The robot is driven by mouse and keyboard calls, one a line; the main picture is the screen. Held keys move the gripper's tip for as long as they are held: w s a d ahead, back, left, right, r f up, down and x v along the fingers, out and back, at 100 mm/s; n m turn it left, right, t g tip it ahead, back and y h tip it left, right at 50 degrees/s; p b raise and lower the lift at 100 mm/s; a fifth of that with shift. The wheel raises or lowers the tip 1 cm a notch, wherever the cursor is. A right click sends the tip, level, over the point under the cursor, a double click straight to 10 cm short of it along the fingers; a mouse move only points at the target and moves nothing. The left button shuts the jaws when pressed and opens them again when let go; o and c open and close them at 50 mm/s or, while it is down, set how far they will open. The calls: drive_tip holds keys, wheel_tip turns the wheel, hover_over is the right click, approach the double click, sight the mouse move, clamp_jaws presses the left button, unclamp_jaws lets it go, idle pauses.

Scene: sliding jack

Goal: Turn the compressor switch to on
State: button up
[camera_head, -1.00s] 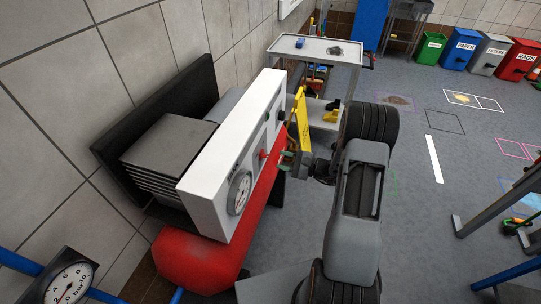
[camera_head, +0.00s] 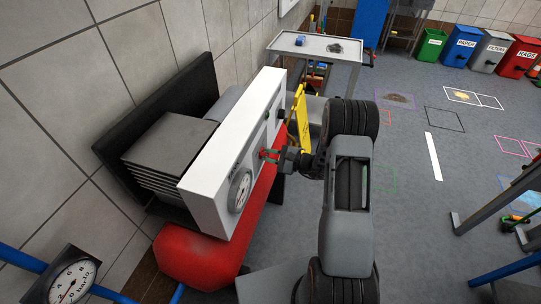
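The compressor has a white panel box (camera_head: 222,160) above a red tank (camera_head: 195,252). On the panel's right face are a round gauge (camera_head: 239,191), a small red knob (camera_head: 263,154) and a black knob (camera_head: 281,113). I cannot read which is the switch or how it is set. The fingers partly hide this knob. I cannot tell whether they touch it or how far apart they are.
A yellow sign or panel (camera_head: 302,118) stands just beyond my gripper. A grey cart (camera_head: 316,48) stands behind it. A second gauge (camera_head: 72,281) on a blue pipe is at the lower left. Colored bins (camera_head: 459,51) line the back right. The floor to the right is mostly open.

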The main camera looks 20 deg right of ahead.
clamp_jaws()
drive_tip(key=m, duration=0.8)
drive_tip(key=shift+m+p, duration=0.3)
drive_tip(key=shift+p, duration=0.1)
drive_tip(key=m+p, duration=0.1)
drive_tip(key=m, duration=0.3)
drive_tip(key=shift+w+d+r, duration=0.1)
drive_tip(key=m+p, duration=0.1)
drive_tip(key=m, duration=0.4)
drive_tip(key=shift+p, duration=0.35)
drive_tip(key=shift+m, duration=0.3)
